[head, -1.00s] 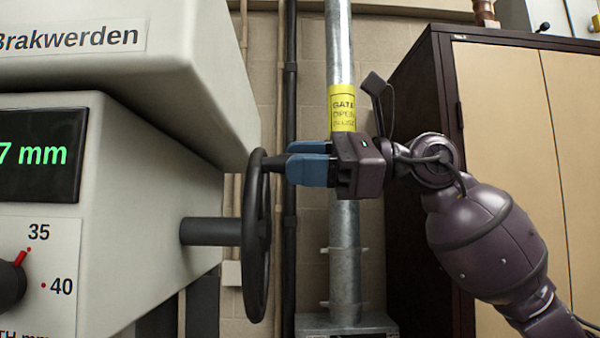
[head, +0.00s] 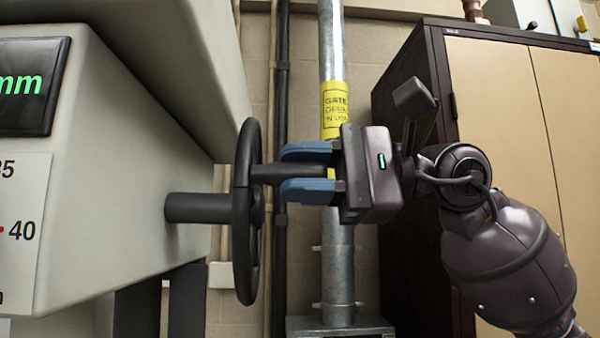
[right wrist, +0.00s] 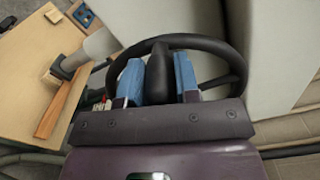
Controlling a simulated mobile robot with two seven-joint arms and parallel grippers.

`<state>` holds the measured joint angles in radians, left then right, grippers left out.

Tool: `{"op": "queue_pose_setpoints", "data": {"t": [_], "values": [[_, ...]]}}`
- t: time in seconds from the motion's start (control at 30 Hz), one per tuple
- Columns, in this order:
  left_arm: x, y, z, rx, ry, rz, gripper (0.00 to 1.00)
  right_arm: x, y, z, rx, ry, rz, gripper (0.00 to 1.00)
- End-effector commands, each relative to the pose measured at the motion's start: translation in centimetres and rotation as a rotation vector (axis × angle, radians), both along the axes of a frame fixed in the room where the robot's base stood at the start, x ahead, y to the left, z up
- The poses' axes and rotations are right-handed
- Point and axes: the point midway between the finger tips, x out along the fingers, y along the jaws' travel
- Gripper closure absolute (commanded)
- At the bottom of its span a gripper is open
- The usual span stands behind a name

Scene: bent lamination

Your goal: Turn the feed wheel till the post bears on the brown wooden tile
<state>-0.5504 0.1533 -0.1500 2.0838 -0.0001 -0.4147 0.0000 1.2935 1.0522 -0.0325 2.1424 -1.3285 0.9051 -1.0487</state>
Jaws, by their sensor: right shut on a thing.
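The black feed wheel (head: 240,255) stands edge-on on its shaft at the side of the machine in the head view. My right gripper (head: 285,172) is shut on the wheel's dark handle (head: 262,173), with a blue finger on each side. In the right wrist view the handle (right wrist: 158,78) sits between the blue fingers, in front of the wheel rim (right wrist: 205,45). A grey post (right wrist: 97,45) shows at upper left there. My left gripper is out of view.
The machine's pale housing (head: 120,170) fills the left, with a partly cut-off green display (head: 25,85). A metal pipe (head: 332,50) with a yellow sign (head: 334,105) stands behind my gripper. A dark cabinet (head: 400,270) with tan doors is at right. A wooden tabletop (right wrist: 25,105) shows below the post.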

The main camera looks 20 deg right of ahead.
Motion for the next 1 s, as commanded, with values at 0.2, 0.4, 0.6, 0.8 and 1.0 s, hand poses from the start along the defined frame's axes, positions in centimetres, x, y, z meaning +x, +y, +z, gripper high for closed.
{"op": "queue_pose_setpoints", "data": {"t": [0.2, 0.4, 0.6, 0.8, 1.0], "values": [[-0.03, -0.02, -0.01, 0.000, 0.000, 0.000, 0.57, -0.03, 0.05, -0.26, -0.006, -0.011, 0.000, 1.00], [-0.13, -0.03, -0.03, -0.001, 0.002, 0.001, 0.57, -0.04, 0.06, -0.28, -0.007, -0.010, 0.000, 1.00], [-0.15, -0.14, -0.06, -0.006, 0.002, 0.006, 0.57, -0.03, 0.05, -0.27, -0.006, -0.010, 0.000, 0.47], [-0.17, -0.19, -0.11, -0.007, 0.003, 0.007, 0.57, -0.02, 0.04, -0.21, -0.005, -0.009, 0.000, 0.45], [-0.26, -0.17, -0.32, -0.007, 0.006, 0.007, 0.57, -0.08, -0.54, -0.25, -0.004, -0.008, -0.003, 0.45]]}}
